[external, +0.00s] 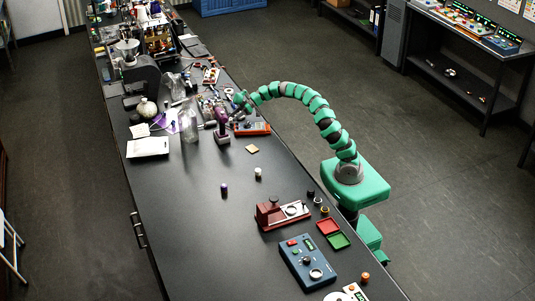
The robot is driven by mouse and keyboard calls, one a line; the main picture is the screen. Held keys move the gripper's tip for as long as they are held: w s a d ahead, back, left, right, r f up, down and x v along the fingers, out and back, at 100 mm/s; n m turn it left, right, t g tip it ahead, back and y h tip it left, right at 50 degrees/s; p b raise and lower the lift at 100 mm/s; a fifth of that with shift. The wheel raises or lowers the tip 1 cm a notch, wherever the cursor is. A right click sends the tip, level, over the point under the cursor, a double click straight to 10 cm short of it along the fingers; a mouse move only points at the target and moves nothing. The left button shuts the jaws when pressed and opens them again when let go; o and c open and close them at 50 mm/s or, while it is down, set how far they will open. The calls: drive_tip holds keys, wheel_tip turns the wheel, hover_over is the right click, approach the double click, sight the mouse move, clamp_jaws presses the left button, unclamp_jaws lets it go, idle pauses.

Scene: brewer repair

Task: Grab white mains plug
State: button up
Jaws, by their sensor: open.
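My green segmented arm reaches from the right over the bench, and my gripper (240,98) is at its far end, above a cluster of small items. It is open, with nothing seen between its jaws. I cannot pick out the white mains plug for certain at this size. It may be among the clutter around my gripper, where my arm and other items hide parts. A small white upright object (258,173) stands alone on the bench, nearer the camera than my gripper; I cannot tell what it is.
A red fixture (270,212) and a blue control box (307,262) are nearer the camera. The bench's near left is bare.

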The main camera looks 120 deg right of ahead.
sight(231, 121)
drive_tip(key=shift+x, duration=1.8)
drive_tip(key=shift+s, duration=0.1)
drive_tip(key=c, duration=1.1)
drive_tip(key=shift+c, duration=0.2)
